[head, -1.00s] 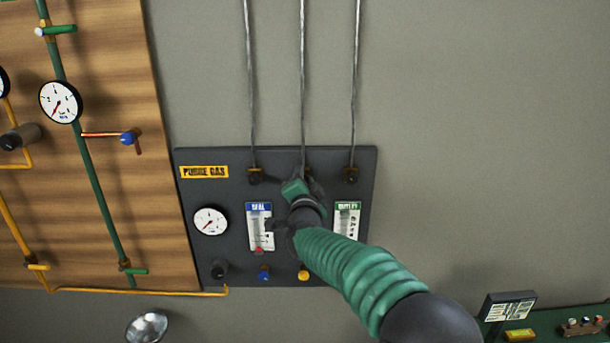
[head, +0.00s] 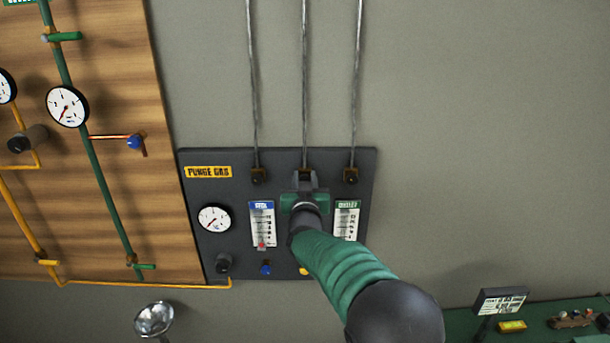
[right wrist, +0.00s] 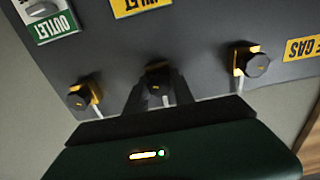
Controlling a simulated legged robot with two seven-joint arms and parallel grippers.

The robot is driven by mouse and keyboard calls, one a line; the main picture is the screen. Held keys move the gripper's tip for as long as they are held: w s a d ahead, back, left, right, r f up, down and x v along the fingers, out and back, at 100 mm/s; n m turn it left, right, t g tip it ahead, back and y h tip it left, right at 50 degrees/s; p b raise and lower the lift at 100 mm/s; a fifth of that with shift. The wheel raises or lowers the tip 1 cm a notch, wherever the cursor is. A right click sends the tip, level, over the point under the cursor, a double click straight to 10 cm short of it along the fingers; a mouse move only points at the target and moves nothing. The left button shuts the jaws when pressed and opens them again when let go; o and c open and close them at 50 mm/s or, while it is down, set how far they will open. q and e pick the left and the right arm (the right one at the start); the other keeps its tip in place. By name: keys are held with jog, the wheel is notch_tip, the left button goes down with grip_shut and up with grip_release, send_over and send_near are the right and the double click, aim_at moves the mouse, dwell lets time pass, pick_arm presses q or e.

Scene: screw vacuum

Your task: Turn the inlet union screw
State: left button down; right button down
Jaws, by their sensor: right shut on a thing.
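Three dark hexagonal union screws with brass fittings sit in a row along the top of the dark panel. They are the left screw (head: 258,176), the middle screw (head: 305,172) and the right screw (head: 351,175). My right gripper (head: 304,182) is at the middle one, largely covering it in the head view. In the right wrist view, the middle screw (right wrist: 157,84) sits between my dark fingers (right wrist: 156,98), which are shut on it. A yellow label (right wrist: 140,6) near it is cut off. My left gripper is not in view.
The panel (head: 190,215) carries a PURGE GAS label, a gauge (head: 214,218), flow meters (head: 262,224) and coloured knobs. Metal tubes rise up the wall above the screws. A wooden board with pipes (head: 90,180) stands left. The wall to the right is clear.

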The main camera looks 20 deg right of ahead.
jog(key=n+p, duration=0.1)
jog(key=n, duration=0.3)
jog(key=n+p, duration=0.1)
jog(key=n, duration=0.1)
jog(key=shift+a+f+n+p, duration=0.15)
jog(key=shift+f+n+p, duration=0.15)
jog(key=shift+f, duration=0.1)
jog(key=n+p, duration=0.1)
jog(key=n, duration=0.4)
jog(key=shift+f+p, duration=0.1)
jog(key=shift+p, duration=0.2)
jog(key=c, duration=1.4)
grip_release()
jog(key=shift+o, duration=1.4)
jog(key=shift+w, duration=0.1)
jog(key=shift+o, duration=0.3)
jog(key=shift+w+d, duration=0.2)
jog(key=shift+s, duration=0.1)
